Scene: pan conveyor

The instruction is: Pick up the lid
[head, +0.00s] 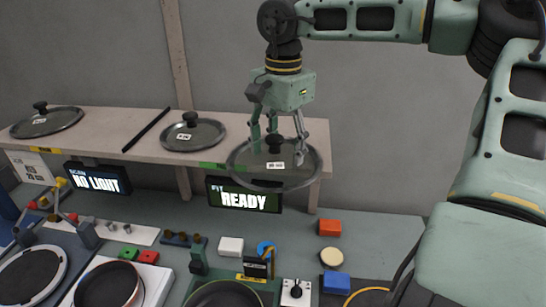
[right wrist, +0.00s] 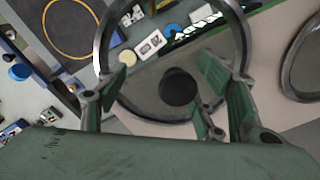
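A round see-through lid (head: 250,176) with a dark rim and black knob is at the right end of the wooden shelf (head: 215,117). Its near rim reaches past the shelf's front edge in the picture; I cannot tell whether it rests fully on the shelf. My right gripper (head: 278,148) points down over it, fingers spread around the knob with visible gaps. In the right wrist view the knob (right wrist: 178,87) is between the open fingers, apparently untouched, and the lid's rim (right wrist: 104,30) rings them. My left gripper is not in view.
Two smaller lids lie on the shelf, one in the middle (head: 205,137) and one at far left (head: 62,122). A black stick (head: 146,130) lies between them. Below are a READY sign (head: 243,201), pans (head: 108,286), and several small blocks on the grey counter.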

